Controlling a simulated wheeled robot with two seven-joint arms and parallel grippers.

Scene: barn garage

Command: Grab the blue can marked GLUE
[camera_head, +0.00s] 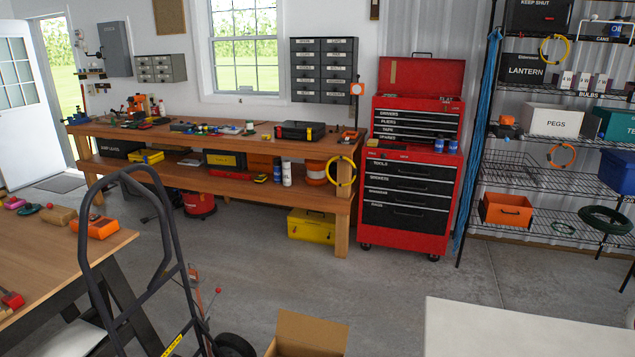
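Two small blue cans stand side by side on the ledge of the red tool chest (408,185), a left one (439,145) and a right one (452,146). Another blue can (277,171) stands on the lower shelf of the wooden workbench (230,140), beside a white can (287,174). The writing on all these cans is too small to read, so I cannot tell which is marked GLUE. Neither of my grippers is in view.
A black hand truck (165,230) stands in the left foreground by a wooden table (50,260). An open cardboard box (308,335) and a white surface (520,330) are in front. Wire shelves (545,150) stand at right. The concrete floor before the chest is clear.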

